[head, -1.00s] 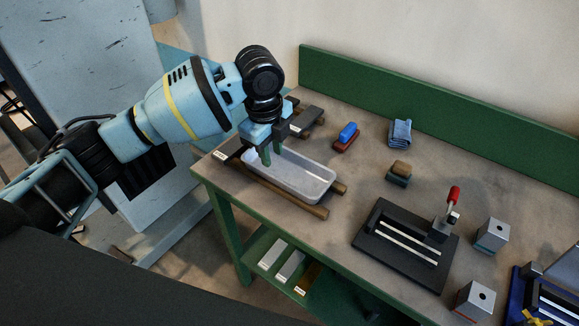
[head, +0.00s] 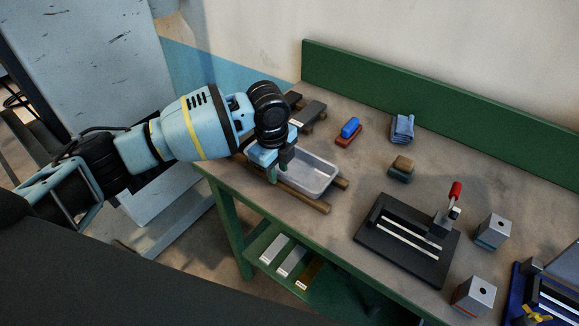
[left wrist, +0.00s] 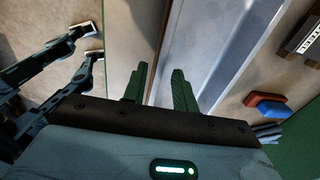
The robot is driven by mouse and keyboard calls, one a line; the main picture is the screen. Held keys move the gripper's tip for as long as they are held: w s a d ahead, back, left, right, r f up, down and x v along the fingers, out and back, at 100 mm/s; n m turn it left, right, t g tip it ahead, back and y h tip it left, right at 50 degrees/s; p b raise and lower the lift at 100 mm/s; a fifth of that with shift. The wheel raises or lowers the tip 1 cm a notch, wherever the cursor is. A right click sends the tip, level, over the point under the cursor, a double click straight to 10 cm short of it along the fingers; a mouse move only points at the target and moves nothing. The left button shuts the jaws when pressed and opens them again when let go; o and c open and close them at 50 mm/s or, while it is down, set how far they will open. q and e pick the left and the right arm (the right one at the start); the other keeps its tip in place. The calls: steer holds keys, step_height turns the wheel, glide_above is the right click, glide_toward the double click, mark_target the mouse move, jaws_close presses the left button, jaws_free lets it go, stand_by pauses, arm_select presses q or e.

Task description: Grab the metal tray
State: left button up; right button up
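The metal tray (head: 318,182) is a shallow, light grey open box. It rests on wooden rails on the workbench, and its left end is hidden behind my left gripper (head: 279,174). In the left wrist view the tray (left wrist: 225,40) runs along the right of the gripper (left wrist: 159,88). The two green fingers are apart, with nothing visibly clamped between them. One finger overlaps the tray's side and the other is outside it, near the tray's long front edge. I cannot tell whether they touch it.
A blue and red block (head: 348,131), a folded blue cloth (head: 402,128) and a brown-topped block (head: 402,167) lie behind and right of the tray. A black fixture with a red-handled clamp (head: 407,239) stands at right. A green backboard (head: 430,110) closes the bench's rear.

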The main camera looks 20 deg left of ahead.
arm_select(q)
steer(key=shift+c, duration=0.2)
jaws_close()
steer(key=shift+r, duration=0.15)
stand_by(1.0)
